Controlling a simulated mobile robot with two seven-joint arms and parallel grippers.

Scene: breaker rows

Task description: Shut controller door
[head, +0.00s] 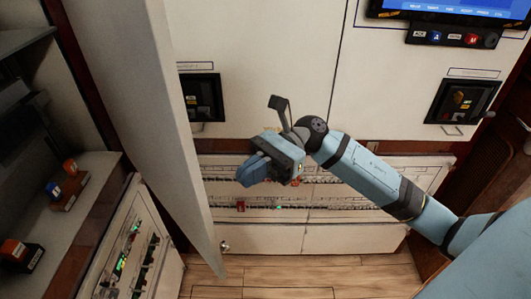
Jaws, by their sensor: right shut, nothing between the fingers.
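A tall off-white door panel (150,110) stands open, swung out toward me and seen at a steep angle in the left half of the head view. I take it to be the controller door. A small round knob (224,246) shows near its lower right edge. My right gripper (248,171) is shut and empty. It points left, to the right of the door's edge, with a gap between them in the picture; I cannot tell the depth between them. My left gripper is not in view.
Behind my right arm are white cabinet panels with a low breaker row (330,190). Two dark recessed boxes (203,97) (465,101) flank it. A screen (450,8) is at top right. Left of the door are shelves and another breaker panel (130,245). Wooden floor (300,270) is clear below.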

